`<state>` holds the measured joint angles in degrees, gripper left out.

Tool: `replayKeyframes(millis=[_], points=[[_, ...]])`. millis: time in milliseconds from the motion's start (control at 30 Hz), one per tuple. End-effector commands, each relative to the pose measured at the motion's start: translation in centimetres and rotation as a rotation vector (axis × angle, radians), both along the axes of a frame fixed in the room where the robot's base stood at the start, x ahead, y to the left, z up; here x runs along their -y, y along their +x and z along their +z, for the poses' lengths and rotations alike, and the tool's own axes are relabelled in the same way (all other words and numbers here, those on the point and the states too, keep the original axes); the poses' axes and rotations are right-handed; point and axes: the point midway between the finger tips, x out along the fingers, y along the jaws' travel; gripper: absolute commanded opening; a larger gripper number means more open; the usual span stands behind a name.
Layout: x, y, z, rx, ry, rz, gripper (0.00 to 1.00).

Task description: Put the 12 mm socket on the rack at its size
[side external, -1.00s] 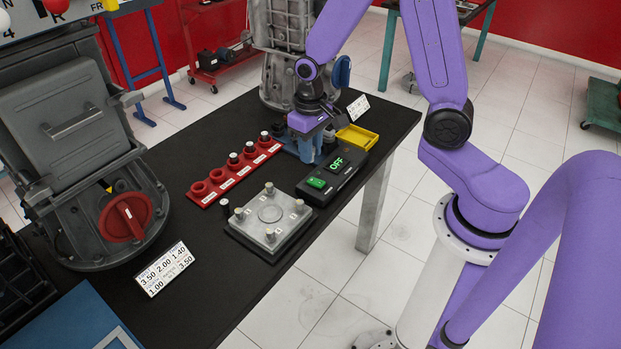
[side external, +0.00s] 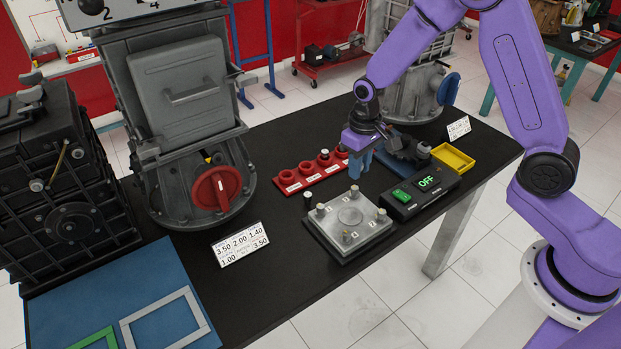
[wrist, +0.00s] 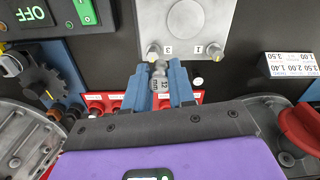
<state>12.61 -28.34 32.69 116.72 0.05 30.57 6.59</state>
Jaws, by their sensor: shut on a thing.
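My gripper (side external: 358,160) is above the work table, in front of the right part of the red rack (side external: 310,172) in the side view. In the wrist view its blue fingers (wrist: 167,90) are shut on a small grey socket (wrist: 160,76) marked 12 mm. The socket is hidden in the side view. The red rack also shows behind the fingers in the wrist view (wrist: 95,106). Its two left wells look open, and dark pieces stand in some of the others. The size labels are too small to read, and my gripper covers part of the rack.
A grey plate (side external: 349,222) with corner posts lies in front of the rack. A small light-topped cylinder (side external: 308,196) stands between them. A control box (side external: 425,192) reading OFF and a yellow tray (side external: 453,158) are at right. A number card (side external: 240,244) stands at left.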

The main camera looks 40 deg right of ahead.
Motion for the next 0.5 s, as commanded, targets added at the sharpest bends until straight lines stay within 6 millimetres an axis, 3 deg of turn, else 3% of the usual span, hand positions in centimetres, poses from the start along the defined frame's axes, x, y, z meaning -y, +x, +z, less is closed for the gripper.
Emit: replayKeyframes(millis=[500], points=[[-1.1, 8.3, -4.1, -0.002, 0.000, -0.001, 0.00]])
